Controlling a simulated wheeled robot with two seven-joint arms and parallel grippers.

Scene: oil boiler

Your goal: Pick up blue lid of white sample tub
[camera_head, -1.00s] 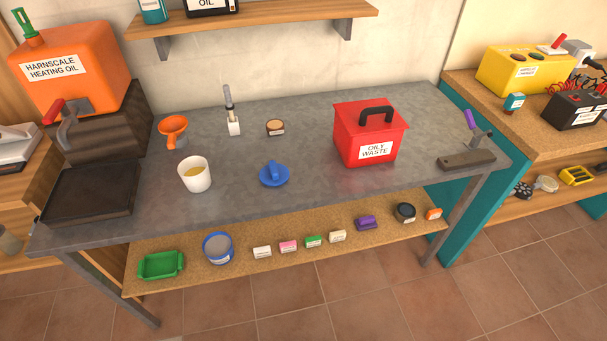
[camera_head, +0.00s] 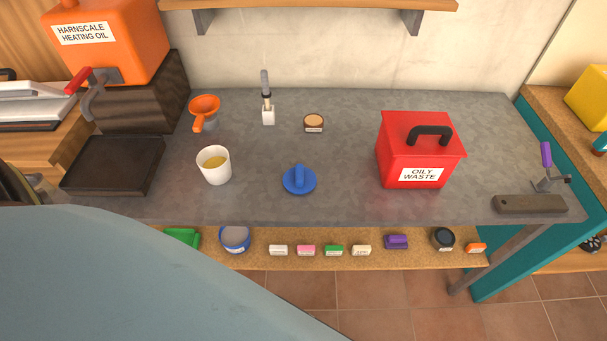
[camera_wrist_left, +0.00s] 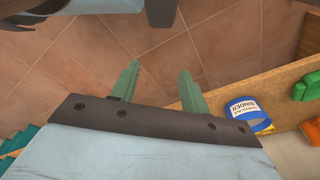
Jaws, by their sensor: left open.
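The blue lid (camera_head: 299,180) lies on the grey metal bench top, with its upright blue grip on top. The white tub (camera_head: 214,166) stands open to its left with yellowish liquid inside. My left arm covers the lower left of the head view, and its gripper does not show there. In the left wrist view, my left gripper (camera_wrist_left: 158,85) has its two green fingers apart, empty, over the tiled floor in front of the lower shelf. It is away from the lid. My right gripper is not in view.
An orange funnel (camera_head: 205,108), a small round-topped jar (camera_head: 313,123) and a red oily waste bin (camera_head: 420,150) stand on the bench. A dark tray (camera_head: 113,165) is at left. The lower shelf (camera_head: 265,262) holds a blue-rimmed tin (camera_wrist_left: 243,108) and several small boxes. Bench around the lid is clear.

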